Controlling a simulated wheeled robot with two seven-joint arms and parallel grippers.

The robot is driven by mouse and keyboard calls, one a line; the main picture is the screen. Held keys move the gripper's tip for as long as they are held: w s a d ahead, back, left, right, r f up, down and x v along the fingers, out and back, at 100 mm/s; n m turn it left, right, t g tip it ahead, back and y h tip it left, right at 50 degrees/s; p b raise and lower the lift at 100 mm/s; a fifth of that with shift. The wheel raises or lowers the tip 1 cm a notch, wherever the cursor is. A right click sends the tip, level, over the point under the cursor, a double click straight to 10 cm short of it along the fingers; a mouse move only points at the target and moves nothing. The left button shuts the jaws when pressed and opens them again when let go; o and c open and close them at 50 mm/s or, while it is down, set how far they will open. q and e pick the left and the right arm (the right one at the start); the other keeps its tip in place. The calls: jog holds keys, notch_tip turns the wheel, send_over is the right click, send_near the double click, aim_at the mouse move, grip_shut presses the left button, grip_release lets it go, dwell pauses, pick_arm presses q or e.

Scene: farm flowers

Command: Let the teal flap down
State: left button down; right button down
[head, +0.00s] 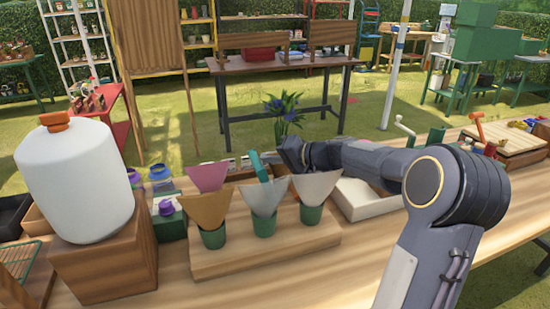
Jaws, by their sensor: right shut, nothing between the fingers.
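A narrow teal piece (259,166), which looks like the teal flap, stands up at a tilt behind the paper cones. Its lower end is hidden by the pale grey cone (264,196). My right arm reaches in from the right, and its gripper (279,158) is just right of the teal piece. The fingers are small and dark here; they are shut and empty. I cannot tell whether they touch the teal piece. My left gripper is not in view.
Several cones stand in green cups on a wooden stepped stand (265,250) in front of the gripper. A white tank (75,180) on a wooden block is at left. A pale tray (365,198) lies under my right arm. A flower bunch (283,112) stands behind.

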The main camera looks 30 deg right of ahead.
aim_at(257, 163)
jog(key=shift+w+a, duration=0.15)
jog(key=shift+a, duration=0.4)
jog(key=a, duration=0.1)
jog(key=n+h+p, duration=0.1)
jog(key=a+g, duration=0.1)
jog(key=shift+w+a+n+h+p, duration=0.25)
jog(key=shift+a+n+h+p, duration=0.05)
jog(key=shift+h, duration=0.1)
pick_arm(q)
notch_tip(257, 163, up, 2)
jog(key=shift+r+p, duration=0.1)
jog(key=shift+p, duration=0.2)
pick_arm(e)
jog(key=a, duration=0.1)
jog(key=a+f+h, duration=0.1)
jog(key=a+f, duration=0.1)
jog(key=shift+w+n+g, duration=0.3)
jog(key=shift+w+g, duration=0.1)
jog(key=shift+a, duration=0.2)
